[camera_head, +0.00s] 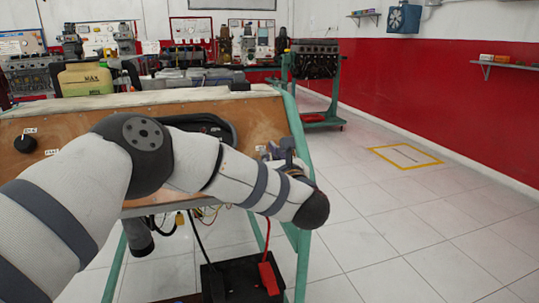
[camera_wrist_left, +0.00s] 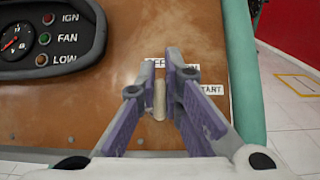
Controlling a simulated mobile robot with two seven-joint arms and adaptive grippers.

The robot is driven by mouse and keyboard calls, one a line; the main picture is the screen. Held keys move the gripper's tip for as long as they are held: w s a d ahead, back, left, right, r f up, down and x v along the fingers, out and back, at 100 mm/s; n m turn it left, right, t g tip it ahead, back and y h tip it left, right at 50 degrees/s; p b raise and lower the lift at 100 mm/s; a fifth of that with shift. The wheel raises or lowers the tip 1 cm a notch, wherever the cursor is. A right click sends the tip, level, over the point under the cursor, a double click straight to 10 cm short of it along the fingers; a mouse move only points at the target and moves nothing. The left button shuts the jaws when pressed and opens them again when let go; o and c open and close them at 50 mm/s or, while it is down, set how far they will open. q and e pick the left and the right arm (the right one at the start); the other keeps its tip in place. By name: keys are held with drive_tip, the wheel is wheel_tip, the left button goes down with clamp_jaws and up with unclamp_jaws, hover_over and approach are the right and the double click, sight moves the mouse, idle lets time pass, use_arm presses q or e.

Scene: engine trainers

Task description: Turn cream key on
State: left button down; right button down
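The cream key (camera_wrist_left: 159,101) stands on the brown panel in the left wrist view, upright in the picture. It is between the two purple-grey fingers of my left gripper (camera_wrist_left: 160,88), which close in on both sides of it with no clear gap. Printed labels lie around it: one partly hidden behind the fingers, and START (camera_wrist_left: 211,90) to the right. In the head view my left gripper (camera_head: 283,152) is at the right end of the panel, and the key is hidden there.
The wooden panel (camera_head: 65,122) sits in a green frame (camera_head: 297,135). A dark gauge cluster (camera_wrist_left: 45,40) with IGN, FAN and LOW lamps is left of the gripper. A black knob (camera_head: 25,144) is at far left. A battery (camera_head: 240,280) stands below. Floor to the right is clear.

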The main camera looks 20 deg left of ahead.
drive_tip(key=shift+r, duration=0.1)
use_arm(q)
drive_tip(key=shift+r+m+t+h+p, duration=0.2)
drive_tip(key=shift+m+t+h+p, duration=0.3)
drive_tip(key=shift+m, duration=0.5)
drive_tip(key=m+h+p, duration=0.1)
drive_tip(key=m+h, duration=0.1)
drive_tip(key=m, duration=0.1)
drive_tip(key=shift+d+t, duration=0.15)
drive_tip(key=shift+t, duration=0.15)
drive_tip(key=m+h+p, duration=0.1)
drive_tip(key=m+h, duration=0.1)
drive_tip(key=m, duration=0.1)
drive_tip(key=shift+w+d+f, duration=0.1)
drive_tip(key=shift+d+f+m+h, duration=0.1)
drive_tip(key=shift+f+m+h, duration=0.1)
drive_tip(key=shift+m+h, duration=1.05)
use_arm(e)
drive_tip(key=shift+t, duration=0.7)
drive_tip(key=shift+w+r, duration=1.85)
use_arm(q)
drive_tip(key=c, duration=1.7)
unclamp_jaws()
